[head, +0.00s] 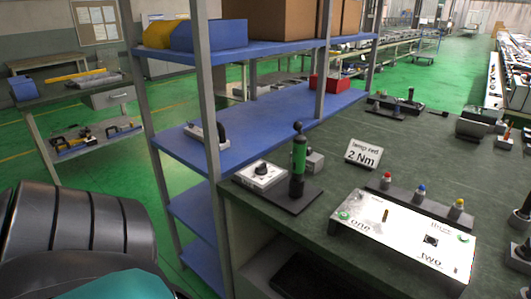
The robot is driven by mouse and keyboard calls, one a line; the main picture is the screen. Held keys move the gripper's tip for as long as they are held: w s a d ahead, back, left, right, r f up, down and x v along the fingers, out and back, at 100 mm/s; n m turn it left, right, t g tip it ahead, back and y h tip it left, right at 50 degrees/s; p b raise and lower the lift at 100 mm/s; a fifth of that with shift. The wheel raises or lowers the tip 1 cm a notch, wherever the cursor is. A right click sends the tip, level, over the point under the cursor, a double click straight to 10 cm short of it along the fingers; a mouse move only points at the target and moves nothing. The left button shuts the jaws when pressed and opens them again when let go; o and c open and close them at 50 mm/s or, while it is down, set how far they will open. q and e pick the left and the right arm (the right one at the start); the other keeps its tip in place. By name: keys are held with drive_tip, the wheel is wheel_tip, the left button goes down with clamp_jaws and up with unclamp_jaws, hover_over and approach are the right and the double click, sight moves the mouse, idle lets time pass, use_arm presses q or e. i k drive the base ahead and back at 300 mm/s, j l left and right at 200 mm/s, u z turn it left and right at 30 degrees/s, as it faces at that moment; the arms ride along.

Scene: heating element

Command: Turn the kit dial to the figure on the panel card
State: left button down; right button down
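A small white box with a dark round dial (261,170) on top sits near the left end of the green bench. The dial's setting is too small to read. A green-handled tool (298,155) with a dark top stands upright on a dark base plate just right of the dial box. A white card (363,153) stands tilted further right; it shows "2 Nm", with a small upper line that seems to read "lamp red". A white panel (385,232) lies on the bench in front, marked "one" and "two". Neither of my grippers is in view.
A red, a blue and a yellow capped piece (420,191) stand on a dark strip behind the panel. A blue shelf rack (230,148) with upright posts adjoins the bench's left side. The bench top (440,165) is clear behind the strip; dark devices stand at its far side.

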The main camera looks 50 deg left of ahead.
sight(261, 169)
drive_tip(key=u, duration=1.6)
